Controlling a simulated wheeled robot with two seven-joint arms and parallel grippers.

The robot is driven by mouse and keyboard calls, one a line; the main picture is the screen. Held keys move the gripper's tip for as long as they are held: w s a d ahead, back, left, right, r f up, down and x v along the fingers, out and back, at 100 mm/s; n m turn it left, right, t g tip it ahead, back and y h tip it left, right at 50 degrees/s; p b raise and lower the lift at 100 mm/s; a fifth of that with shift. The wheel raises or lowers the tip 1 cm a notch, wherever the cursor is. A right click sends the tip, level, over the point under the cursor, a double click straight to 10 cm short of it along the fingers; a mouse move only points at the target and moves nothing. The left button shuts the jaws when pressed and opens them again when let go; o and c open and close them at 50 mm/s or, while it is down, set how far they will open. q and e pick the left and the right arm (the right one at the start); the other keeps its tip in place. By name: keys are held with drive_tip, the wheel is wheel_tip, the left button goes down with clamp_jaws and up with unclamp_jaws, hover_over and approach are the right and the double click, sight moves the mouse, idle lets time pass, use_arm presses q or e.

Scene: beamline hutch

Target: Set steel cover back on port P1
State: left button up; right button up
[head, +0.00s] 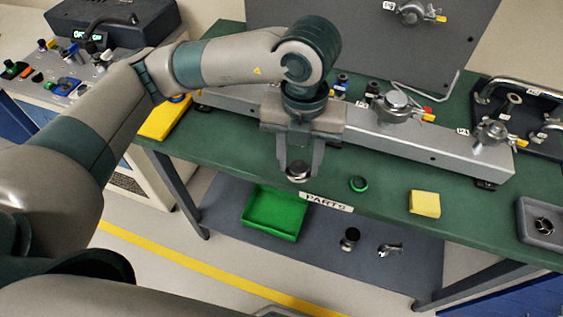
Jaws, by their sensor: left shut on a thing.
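My left gripper (298,168) points down over the front part of the green bench. It is shut on a small round steel piece, which looks like the steel cover (298,173). The piece is held in front of the long grey beam (445,147). Clamped steel fittings sit on the beam, one near its middle (395,104) and one near its right end (492,133). Their small white labels are too small to read surely, so I cannot tell which is port P1. My gripper and wrist hide part of the beam. My right gripper is not in view.
A green ring (359,184) and a yellow pad (425,204) lie on the bench (390,190). A grey tray (525,208) holding a metal ring is at right. A green bin (274,212), a dark cup (349,238) and a metal clamp (390,249) are on the lower shelf.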

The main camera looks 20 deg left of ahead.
use_arm(q)
drive_tip(key=n, duration=0.1)
drive_tip(key=d+n, duration=0.1)
drive_tip(key=n, duration=0.2)
drive_tip(key=shift+s+d+r, duration=0.15)
drive_tip(key=shift+s+r, duration=0.1)
drive_tip(key=shift+s+d+r+n, duration=0.1)
drive_tip(key=shift+d+n, duration=0.1)
drive_tip(key=shift+n, duration=0.65)
drive_tip(key=shift+s+d+r+n, duration=0.1)
drive_tip(key=shift+d+n, duration=0.1)
drive_tip(key=shift+n, duration=0.65)
drive_tip(key=w+a+f+p, duration=0.1)
drive_tip(key=w+a+f, duration=0.1)
drive_tip(key=w+a+f+p, duration=0.1)
drive_tip(key=w+a+f, duration=0.1)
drive_tip(key=w+a, duration=0.1)
drive_tip(key=w+a+f+p, duration=0.2)
drive_tip(key=w, duration=0.1)
drive_tip(key=shift+a+f, duration=0.25)
drive_tip(key=shift+a, duration=0.05)
drive_tip(key=shift+w+a+f, duration=0.25)
drive_tip(key=shift+f, duration=0.05)
